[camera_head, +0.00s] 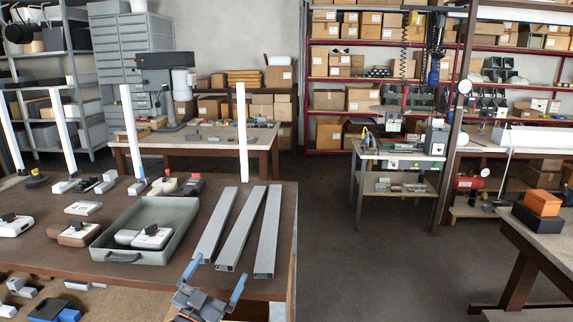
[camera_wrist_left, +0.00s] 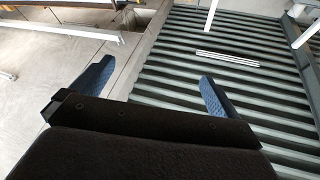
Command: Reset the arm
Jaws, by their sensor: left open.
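My left gripper (camera_head: 215,278) is at the bottom of the head view, in front of the brown table's near edge. Its two blue fingers are spread wide with nothing between them. The left wrist view shows the same open fingers (camera_wrist_left: 155,76), with a grey ribbed surface (camera_wrist_left: 235,95) and pale floor beyond them. Three grey shutter profiles (camera_head: 243,230) lie side by side on the table, close beyond the gripper in the head view. I cannot tell the exact gap. My right gripper is not in view.
The brown table (camera_head: 55,255) holds a grey-green tray (camera_head: 183,248) with devices in it. Upright white profiles (camera_head: 132,130) stand at its back. A workbench (camera_head: 540,240) with an orange box (camera_head: 543,202) is at right. The grey floor (camera_head: 375,255) between them is clear.

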